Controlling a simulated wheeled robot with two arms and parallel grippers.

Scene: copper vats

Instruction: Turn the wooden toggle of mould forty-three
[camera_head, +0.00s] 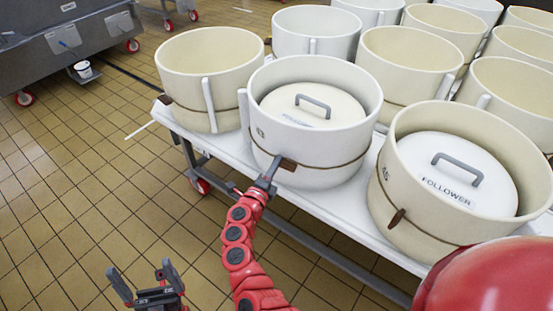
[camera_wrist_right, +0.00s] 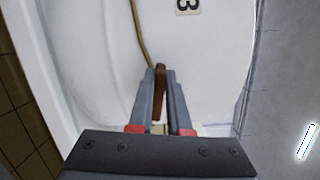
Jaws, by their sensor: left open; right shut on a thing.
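The white mould (camera_head: 330,172) with a grey-handled follower (camera_head: 313,108) inside stands at the table's front edge. Its small label (camera_head: 260,132) is hard to read there; the right wrist view shows a label (camera_wrist_right: 187,5) ending in 3. A brown wooden toggle (camera_head: 288,164) sits on the cord (camera_head: 335,168) around its wall and lies roughly level. My right gripper (camera_head: 268,180) is shut on the toggle, which shows between its fingers in the right wrist view (camera_wrist_right: 160,88). My left gripper (camera_head: 146,285) is open and empty, low over the floor at lower left.
A cream mould (camera_head: 440,225) with its own toggle (camera_head: 397,217) and a lid marked FOLLOWER (camera_head: 462,172) stands to the right. An empty cream mould (camera_head: 185,100) stands to the left. More moulds fill the table (camera_head: 225,150) behind.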

